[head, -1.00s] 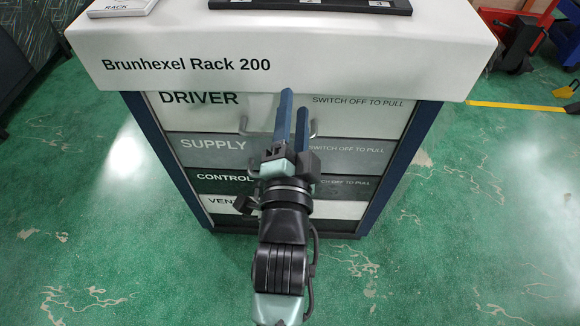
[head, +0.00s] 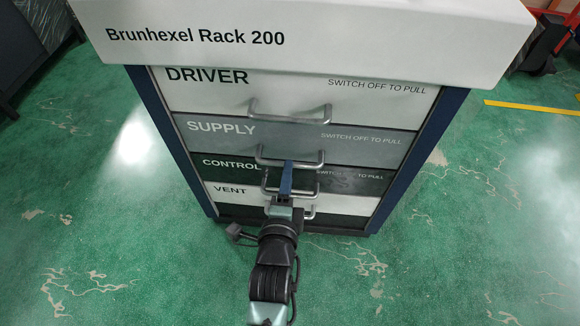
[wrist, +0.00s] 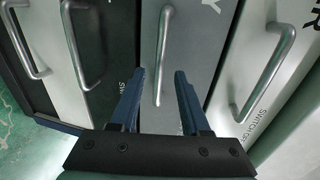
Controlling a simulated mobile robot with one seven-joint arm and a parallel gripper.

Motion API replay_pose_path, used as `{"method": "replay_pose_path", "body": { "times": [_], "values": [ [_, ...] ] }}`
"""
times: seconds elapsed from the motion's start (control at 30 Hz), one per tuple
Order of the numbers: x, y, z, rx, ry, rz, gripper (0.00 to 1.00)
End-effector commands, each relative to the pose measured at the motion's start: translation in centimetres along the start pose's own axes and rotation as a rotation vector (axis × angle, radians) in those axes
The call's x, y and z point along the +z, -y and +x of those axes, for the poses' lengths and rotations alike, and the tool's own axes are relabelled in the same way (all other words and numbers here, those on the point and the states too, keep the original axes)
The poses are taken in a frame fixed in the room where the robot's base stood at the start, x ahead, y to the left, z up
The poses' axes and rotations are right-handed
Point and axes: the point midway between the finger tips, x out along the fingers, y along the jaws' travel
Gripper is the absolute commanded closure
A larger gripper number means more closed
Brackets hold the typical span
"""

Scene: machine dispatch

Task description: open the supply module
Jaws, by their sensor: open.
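The supply module (head: 230,135) is a grey drawer front marked SUPPLY, second from the top of the rack, and looks flush with the other fronts. Its bar handle (head: 312,163) runs along its lower edge. My gripper (head: 286,164) is at the middle of this handle, its blue fingers lined up one over the other in the head view. In the wrist view the supply handle (wrist: 163,50) lies in the gap between the open fingers of my gripper (wrist: 160,75). Whether the fingertips reach past the bar or touch it, I cannot tell.
The driver module (head: 290,90) with its own handle (head: 290,117) is above. The dark control module (head: 355,182) and white vent module (head: 350,204) are below, their handles close under my gripper. The rack's white top (head: 400,45) overhangs the fronts.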

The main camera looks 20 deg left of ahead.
Motion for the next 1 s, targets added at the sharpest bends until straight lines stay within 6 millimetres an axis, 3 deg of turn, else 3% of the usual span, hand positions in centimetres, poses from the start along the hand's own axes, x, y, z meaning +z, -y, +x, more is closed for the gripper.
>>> {"method": "replay_pose_path", "body": {
  "times": [0.1, 0.3, 0.7, 0.97, 1.0],
  "values": [
    [0.1, -0.3, 2.1, -0.002, 0.001, -0.001, 0.54],
    [0.0, -0.1, 4.2, -0.001, 0.000, -0.001, 0.54],
    [0.0, 0.0, 4.7, 0.000, 0.000, 0.000, 0.54],
    [0.0, 0.0, 4.7, 0.000, 0.000, 0.000, 0.99],
    [0.0, 0.0, 4.7, 0.000, 0.000, 0.000, 1.00]
  ]
}}
